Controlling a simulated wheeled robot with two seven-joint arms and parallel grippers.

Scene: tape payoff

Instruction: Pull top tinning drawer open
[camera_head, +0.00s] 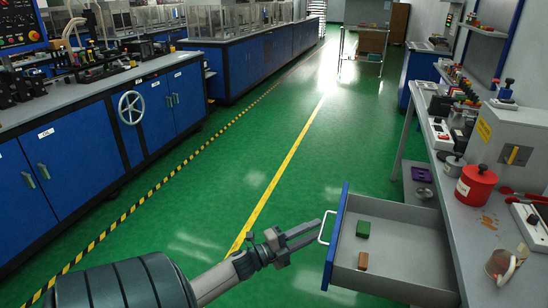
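The drawer (400,279) under the right-hand bench is pulled out, with a grey tray and a blue front (337,235). A pale bar handle (326,229) is on its front. A green block (363,229) and a brown block (363,261) lie inside it. My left gripper (319,230) reaches in from the lower left, its fingertips right at the handle. Its two fingers are apart with a gap between them; I see nothing clamped in them, though contact with the handle is unclear. My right gripper is not in view.
The bench (458,225) on the right carries a red pot (476,186), a grey box (507,137) and small parts. Blue cabinets (75,155) with a handwheel (131,107) line the left. The green floor (210,190) between is clear.

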